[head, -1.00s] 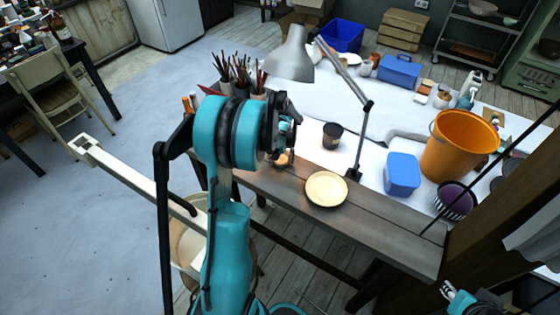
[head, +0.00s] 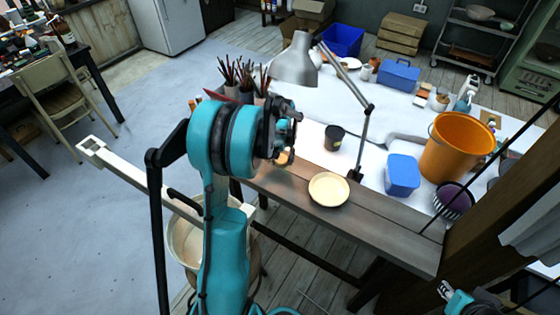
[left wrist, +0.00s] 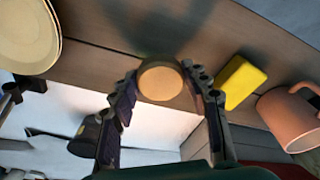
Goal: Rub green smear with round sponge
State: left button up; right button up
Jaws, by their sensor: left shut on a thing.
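My left gripper (head: 287,145) is over the near left part of the wooden table edge (head: 375,220). In the left wrist view the gripper (left wrist: 160,74) is shut on a round tan sponge (left wrist: 160,82), held between its two fingertips over the wood. The sponge also shows partly under the gripper in the head view (head: 284,158). I cannot make out a green smear in any view; the arm hides part of the table. My right gripper (head: 458,298) shows only in part at the bottom right, and its fingers are not clear.
A cream plate (head: 329,189) lies on the wood right of my left gripper. A yellow block (left wrist: 241,82) and a pink mug (left wrist: 288,118) are close beside the gripper. A desk lamp (head: 298,65), a dark cup (head: 334,137) and a blue box (head: 402,175) stand behind.

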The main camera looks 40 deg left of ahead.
aim_at(281, 159)
pick_arm(q)
jog(key=shift+s+r+p, duration=0.1)
jog(key=shift+r+p, duration=1.05)
jog(key=shift+r, duration=0.9)
